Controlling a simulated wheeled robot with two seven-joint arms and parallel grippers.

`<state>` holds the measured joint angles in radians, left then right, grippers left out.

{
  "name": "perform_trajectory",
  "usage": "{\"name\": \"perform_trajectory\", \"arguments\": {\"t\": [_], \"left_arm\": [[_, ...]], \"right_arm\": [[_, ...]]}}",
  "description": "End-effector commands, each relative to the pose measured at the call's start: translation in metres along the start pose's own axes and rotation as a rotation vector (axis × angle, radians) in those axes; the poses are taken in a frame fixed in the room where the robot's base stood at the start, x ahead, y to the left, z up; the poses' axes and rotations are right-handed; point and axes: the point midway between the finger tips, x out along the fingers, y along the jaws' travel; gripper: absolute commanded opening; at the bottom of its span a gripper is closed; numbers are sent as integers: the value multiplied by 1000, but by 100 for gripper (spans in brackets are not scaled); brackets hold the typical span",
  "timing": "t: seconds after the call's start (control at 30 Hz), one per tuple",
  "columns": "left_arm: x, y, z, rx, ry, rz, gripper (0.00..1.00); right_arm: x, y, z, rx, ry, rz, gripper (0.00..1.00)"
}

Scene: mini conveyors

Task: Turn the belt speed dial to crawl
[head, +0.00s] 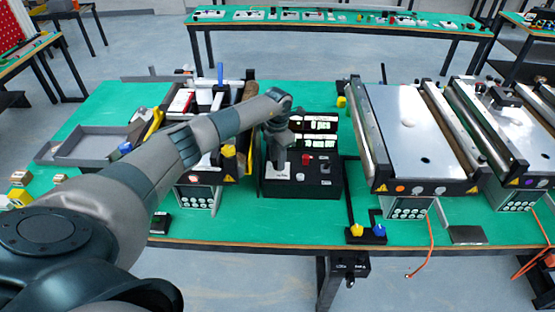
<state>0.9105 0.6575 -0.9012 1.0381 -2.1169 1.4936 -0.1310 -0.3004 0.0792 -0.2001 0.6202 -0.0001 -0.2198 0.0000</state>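A black control box (318,183) stands on the green table, with a red button (306,159) and several small dark controls on its sloped top. A lit display (318,127) stands behind it with green and white text. My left arm reaches in from the left, and my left gripper (280,165) points down over the left part of the box, close to a pale plate there. Its fingertips are dark and small, so I cannot tell their opening or whether they touch a dial. I cannot make out a speed dial or its setting; the gripper may hide it. My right gripper is not in view.
Mini conveyors (410,130) stand to the right of the box. Another machine with a yellow part stands close at left, partly behind my arm. Yellow and blue knobs (366,231) sit near the front edge. A grey tray (85,146) lies at left.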

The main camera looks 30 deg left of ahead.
Motion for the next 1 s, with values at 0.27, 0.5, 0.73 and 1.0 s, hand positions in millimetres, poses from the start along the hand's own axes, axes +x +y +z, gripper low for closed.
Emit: {"name": "perform_trajectory", "arguments": {"t": [0.27,0.5,0.73,1.0], "left_arm": [[1,1,0,21,-1,1,6],[4,1,0,112,-2,2,6],[6,2,1,277,-3,3,6],[6,2,1,527,-4,4,6]], "right_arm": [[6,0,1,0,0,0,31],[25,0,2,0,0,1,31],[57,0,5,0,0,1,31],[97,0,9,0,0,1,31]]}}
